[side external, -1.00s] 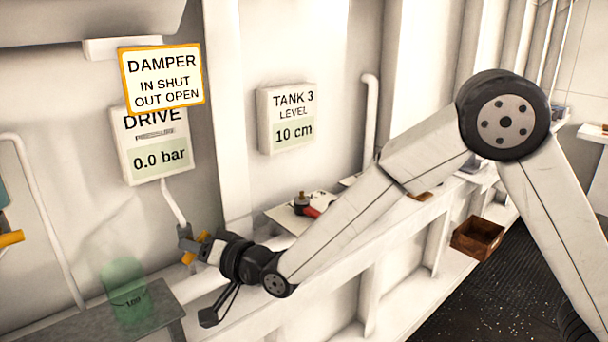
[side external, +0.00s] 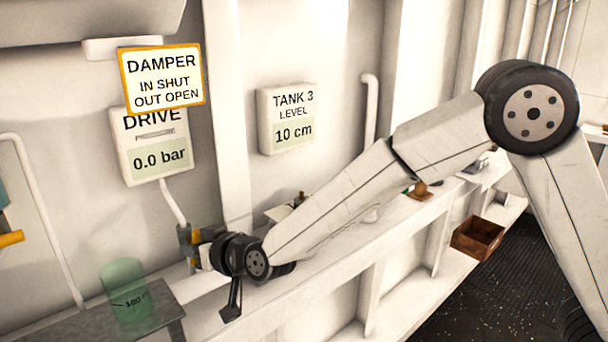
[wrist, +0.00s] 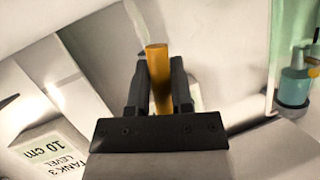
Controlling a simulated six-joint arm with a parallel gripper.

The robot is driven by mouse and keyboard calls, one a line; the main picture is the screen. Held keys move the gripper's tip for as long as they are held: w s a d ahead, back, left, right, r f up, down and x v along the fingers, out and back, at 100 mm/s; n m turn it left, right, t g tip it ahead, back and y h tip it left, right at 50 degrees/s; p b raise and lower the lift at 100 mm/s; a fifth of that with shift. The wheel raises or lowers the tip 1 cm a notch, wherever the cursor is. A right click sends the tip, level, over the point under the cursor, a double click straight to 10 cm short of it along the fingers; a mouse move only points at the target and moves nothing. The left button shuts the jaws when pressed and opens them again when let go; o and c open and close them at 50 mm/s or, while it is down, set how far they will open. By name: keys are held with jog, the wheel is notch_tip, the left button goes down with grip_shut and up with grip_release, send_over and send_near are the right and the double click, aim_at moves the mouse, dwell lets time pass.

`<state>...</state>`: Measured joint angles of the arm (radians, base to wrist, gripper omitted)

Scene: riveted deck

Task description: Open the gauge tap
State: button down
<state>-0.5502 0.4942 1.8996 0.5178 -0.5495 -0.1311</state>
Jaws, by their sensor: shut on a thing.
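The gauge tap (side external: 186,238) sits at the lower end of the white pipe below the drive gauge (side external: 152,150), which reads 0.0 bar. Its yellow handle (side external: 195,236) shows beside my gripper (side external: 202,248) in the side view, standing roughly upright. In the wrist view the yellow handle (wrist: 158,75) lies between the two dark fingers of my gripper (wrist: 157,85), which is shut on it. Part of the tap and handle is hidden behind the fingers.
A damper sign (side external: 161,80) overlaps the drive gauge. The tank 3 level gauge (side external: 287,118) reads 10 cm. A green translucent cylinder (side external: 127,292) stands on a grey plate at lower left. A wooden box (side external: 477,238) sits at right.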

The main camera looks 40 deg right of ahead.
jog(key=shift+a+n+h, duration=0.1)
jog(key=shift+n+h, duration=0.5)
jog(key=shift+n, duration=0.2)
jog(key=shift+r, duration=0.1)
jog(key=c, duration=0.5)
grip_release()
jog(key=shift+c, duration=0.2)
jog(key=shift+s, duration=0.15)
jog(key=v, duration=0.7)
jog(key=shift+s+r, duration=0.15)
jog(key=shift+r, duration=0.1)
